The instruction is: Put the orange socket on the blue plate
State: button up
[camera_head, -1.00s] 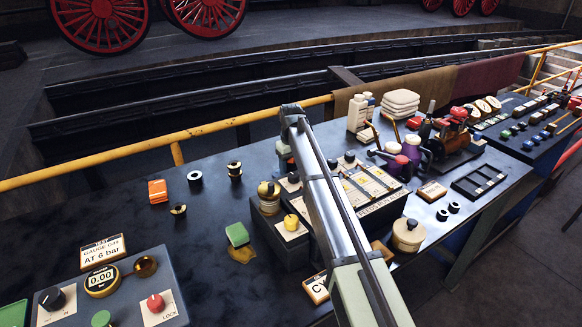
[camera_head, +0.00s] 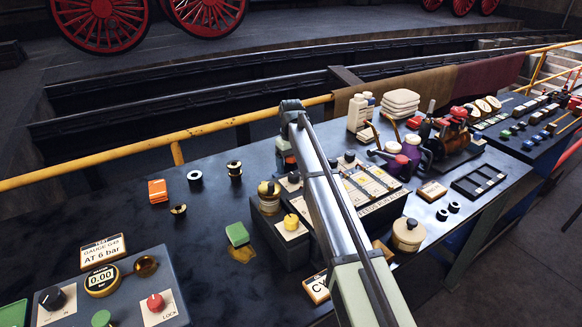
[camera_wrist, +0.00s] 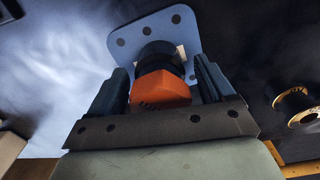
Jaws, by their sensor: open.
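In the wrist view, the orange socket (camera_wrist: 162,88) sits between the two dark fingers of my gripper (camera_wrist: 163,74). The fingers are open, one on each side of it. A black round part (camera_wrist: 160,52) shows directly beyond the orange face; I cannot tell whether it belongs to the socket. The blue plate (camera_wrist: 124,40), with rounded corners and holes, lies behind them. The black part overlaps the plate's middle, where a small pale patch shows. Whether the socket rests on the plate cannot be told. In the head view, my arm hides most of this spot.
An orange box (camera_head: 157,191), small dark rings and a green block (camera_head: 237,234) lie on the bench to the left. A grey gauge box (camera_head: 115,290) stands front left.

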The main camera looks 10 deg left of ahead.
notch_tip(320, 180, up, 11)
jog(key=shift+f, duration=0.1)
dwell(0.3)
